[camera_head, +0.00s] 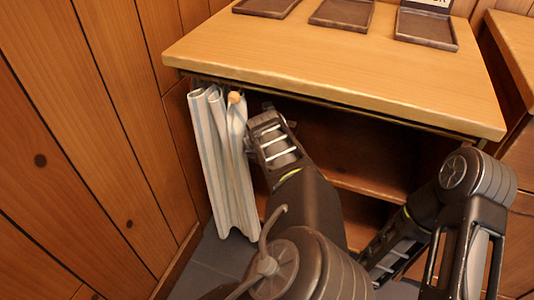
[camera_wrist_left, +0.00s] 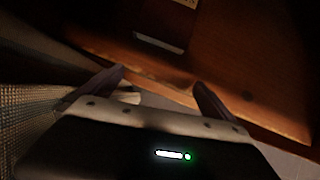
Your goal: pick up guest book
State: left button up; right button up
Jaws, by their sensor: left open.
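A thin, flat item with a pale grey edge (camera_wrist_left: 158,43) shows in the left wrist view, against brown wood beyond my fingers. It may be the guest book, but the view is too dark to be sure. My left gripper (camera_wrist_left: 160,78) is open, its two dark fingers spread with nothing held between them. The flat item lies ahead of the fingertips, apart from them. In the head view my left arm reaches under the wooden top beside the curtain, and its fingers are not clearly visible there. My right gripper is out of view.
A wooden counter (camera_head: 340,60) carries several brown trays (camera_head: 343,13) along its back. A pale striped curtain (camera_head: 222,165) hangs at its left, close to my left arm. A shelf (camera_head: 365,187) lies inside the open front. A plank wall (camera_head: 75,130) bounds the left.

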pick_arm(q)
jog(key=shift+a, duration=0.1)
dwell(0.3)
jog(key=shift+w+f, duration=0.1)
jog(key=shift+w, duration=0.75)
jog(key=w+b, duration=0.1)
jog(key=w, duration=0.2)
jog(key=w+d, duration=0.1)
jog(key=w, duration=0.3)
jog(key=w+b, duration=0.1)
jog(key=w, duration=0.2)
jog(key=shift+w+d+b, duration=0.2)
jog(key=shift+b, duration=0.1)
jog(key=shift+w+f+b, duration=0.25)
jog(key=shift+f+b, duration=0.2)
jog(key=shift+f, duration=0.05)
jog(key=shift+c, duration=0.3)
jog(key=c, duration=1.4)
